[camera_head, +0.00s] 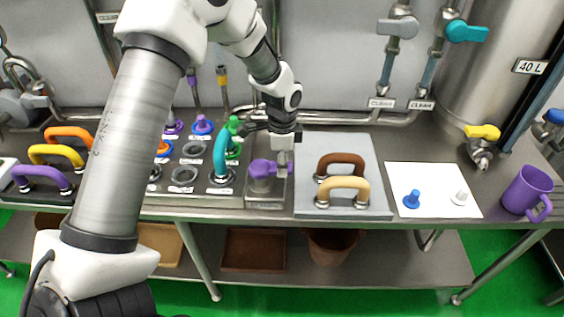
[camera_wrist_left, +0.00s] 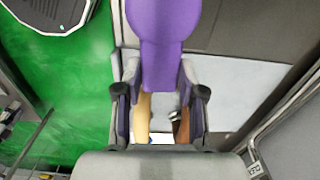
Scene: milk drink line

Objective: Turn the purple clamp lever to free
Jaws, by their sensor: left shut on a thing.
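The purple clamp lever (camera_head: 263,168) sits on its small metal block (camera_head: 264,204), right of the station with coloured parts. Its arm points to the right in the head view. My left gripper (camera_head: 284,161) reaches down from above and is shut on the lever's right end. In the left wrist view the lever (camera_wrist_left: 165,45) runs from the top edge down between the two fingers (camera_wrist_left: 160,88). The lever's gripped end is partly hidden by the fingers. My right gripper is in neither view.
A grey board (camera_head: 309,208) with a brown handle (camera_head: 341,161) and a tan handle (camera_head: 343,184) lies close right of the lever. A teal handle (camera_head: 220,153) stands close left. A white sheet (camera_head: 433,208) and a purple mug (camera_head: 527,192) are farther right.

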